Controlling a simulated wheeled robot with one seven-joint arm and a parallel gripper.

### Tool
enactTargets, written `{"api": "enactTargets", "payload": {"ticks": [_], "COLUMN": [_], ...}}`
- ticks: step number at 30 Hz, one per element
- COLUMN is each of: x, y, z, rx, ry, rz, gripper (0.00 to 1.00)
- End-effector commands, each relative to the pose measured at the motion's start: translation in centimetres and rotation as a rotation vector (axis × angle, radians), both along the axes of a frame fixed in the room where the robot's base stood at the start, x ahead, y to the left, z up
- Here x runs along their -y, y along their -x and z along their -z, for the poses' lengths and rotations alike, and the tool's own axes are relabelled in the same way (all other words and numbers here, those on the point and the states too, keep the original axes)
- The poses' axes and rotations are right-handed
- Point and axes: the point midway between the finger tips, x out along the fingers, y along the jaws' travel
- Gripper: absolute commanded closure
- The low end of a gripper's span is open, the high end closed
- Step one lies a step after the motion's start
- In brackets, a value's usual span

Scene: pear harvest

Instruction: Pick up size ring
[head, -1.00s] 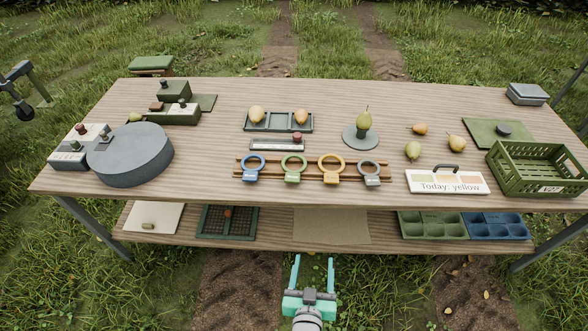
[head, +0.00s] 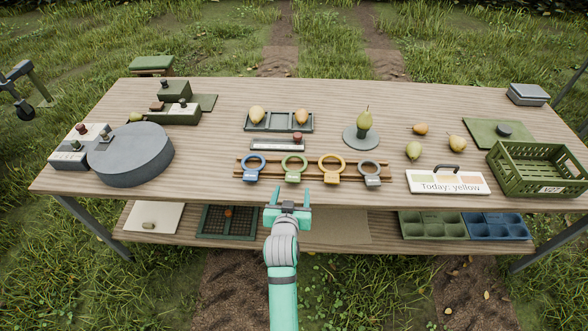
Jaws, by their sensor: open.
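Several size rings stand in a row on a brown wooden rack (head: 217,0) near the table's front edge: a blue ring (head: 253,167), a green ring (head: 293,168), a yellow ring (head: 331,168) and a grey ring (head: 370,173). Each has a small tab at its front. My gripper (head: 291,190) is open and empty, just in front of the green ring's tab. Its fingers point toward the rack. Whether a finger touches the tab cannot be told.
Behind the rack are a flat bar with a red knob (head: 277,145) and a tray (head: 279,128) with pears. A sign (head: 447,181) and a green crate (head: 538,171) stand to the right, a grey round drum (head: 131,155) to the left. The lower shelf lies below the tabletop.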

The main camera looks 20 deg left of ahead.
Motion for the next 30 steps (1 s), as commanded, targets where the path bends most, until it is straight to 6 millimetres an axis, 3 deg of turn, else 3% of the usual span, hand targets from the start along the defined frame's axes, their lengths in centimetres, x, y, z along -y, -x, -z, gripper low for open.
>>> {"api": "enactTargets", "payload": {"ticks": [18,27,28,30], "x": [-2.0,-2.0,-2.0,-2.0], "y": [-5.4,-5.9,-5.9,-5.9], "z": [2.6,2.9,2.9,2.9], "rx": [0.001,0.0,0.0,0.0], "ry": [-0.001,0.0,0.0,0.0], "rz": [-0.001,-0.001,-0.001,-0.001], "gripper": [0.36,0.36,0.38,0.55]}}
